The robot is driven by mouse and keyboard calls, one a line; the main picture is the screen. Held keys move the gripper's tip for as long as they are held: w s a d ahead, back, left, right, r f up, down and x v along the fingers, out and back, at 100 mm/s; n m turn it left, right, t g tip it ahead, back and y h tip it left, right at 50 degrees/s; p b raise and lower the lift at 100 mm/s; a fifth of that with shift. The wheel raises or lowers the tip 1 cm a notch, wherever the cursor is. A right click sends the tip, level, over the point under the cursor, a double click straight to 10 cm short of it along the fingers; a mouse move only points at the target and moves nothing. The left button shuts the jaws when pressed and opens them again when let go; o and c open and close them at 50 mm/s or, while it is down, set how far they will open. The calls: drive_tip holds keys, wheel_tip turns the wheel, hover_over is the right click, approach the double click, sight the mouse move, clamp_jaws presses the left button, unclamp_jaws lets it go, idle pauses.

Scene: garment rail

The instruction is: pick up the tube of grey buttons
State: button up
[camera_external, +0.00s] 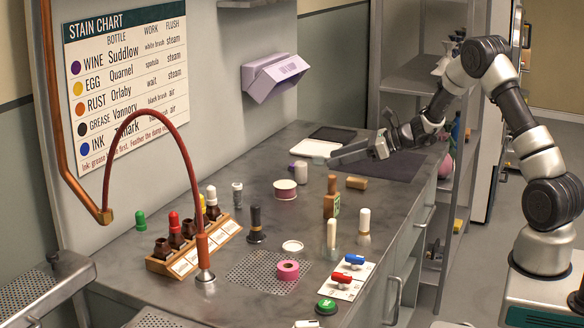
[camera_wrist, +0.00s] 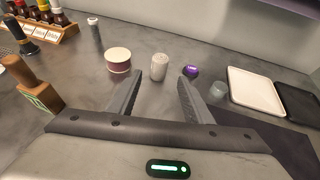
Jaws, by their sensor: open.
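A short pale grey speckled cylinder (camera_wrist: 159,67) stands upright on the counter, just beyond and between my fingertips in the wrist view. It also shows in the external view (camera_external: 301,172). A slimmer grey-and-white tube (camera_external: 237,195) stands further left, and shows far off at the upper left of the wrist view (camera_wrist: 94,29). Labels and contents are too small to read, so I cannot tell for sure which is the tube of grey buttons. My gripper (camera_external: 337,159) is open and empty above the counter; its two fingers show in the wrist view (camera_wrist: 161,84).
A red-and-cream spool (camera_wrist: 118,60) stands left of the speckled cylinder, and a purple-capped item (camera_wrist: 191,71) right of it. A clear cup (camera_wrist: 218,90) and white tray (camera_wrist: 257,92) lie further right. A wall holder (camera_external: 275,77) hangs behind.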

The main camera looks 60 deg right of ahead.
drive_tip(key=shift+c, duration=0.3)
drive_tip(key=w+a+r+n+g+p, duration=0.1)
drive_tip(key=w+a+r+g+p, duration=0.35)
drive_tip(key=a, duration=0.65)
drive_tip(key=w+a+r+n+g+p, duration=0.1)
drive_tip(key=w+a+r+g+p, duration=0.35)
drive_tip(key=a, duration=0.65)
drive_tip(key=t, duration=0.2)
hover_over(242, 208)
drive_tip(key=s+d, duration=0.2)
drive_tip(key=f, duration=0.8)
drive_tip(key=shift+s+a+f, duration=0.1)
drive_tip(key=shift+a+f, duration=0.15)
drive_tip(key=shift+f, duration=0.15)
drive_tip(key=shift+h, duration=0.3)
drive_tip(key=shift+b+x, duration=0.3)
drive_tip(key=shift+x, duration=2.35)
drive_tip(key=shift+d, duration=0.15)
clamp_jaws()
